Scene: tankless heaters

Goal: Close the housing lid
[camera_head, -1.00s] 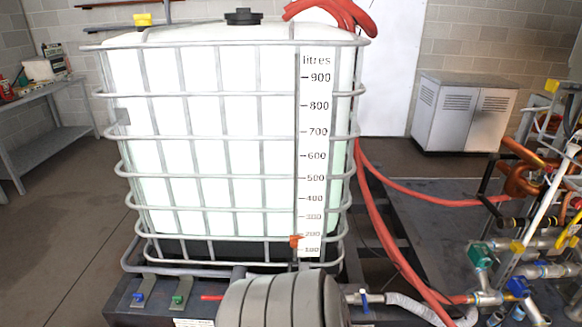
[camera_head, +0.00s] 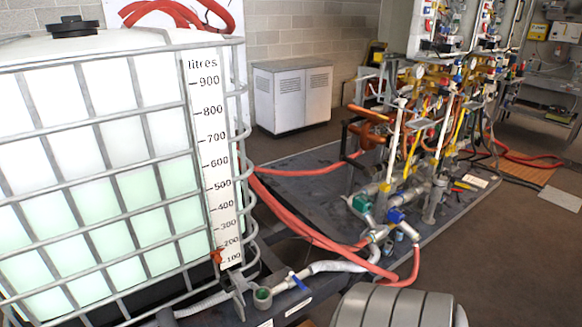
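No housing lid can be made out for certain. Grey upright housings (camera_head: 397,25) stand at the top right, above a rig of copper pipes, valves and gauges. Their tops are cut off by the frame edge, and I cannot tell whether any lid on them is open or shut. Neither of my grippers is in view.
A caged white liquid tank (camera_head: 120,130) with a litre scale fills the left. Red hoses (camera_head: 300,225) run from it to the pipe rig (camera_head: 400,150) on a dark platform (camera_head: 290,165). A pale cabinet (camera_head: 291,95) stands behind. Brown floor (camera_head: 510,250) is clear at the right.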

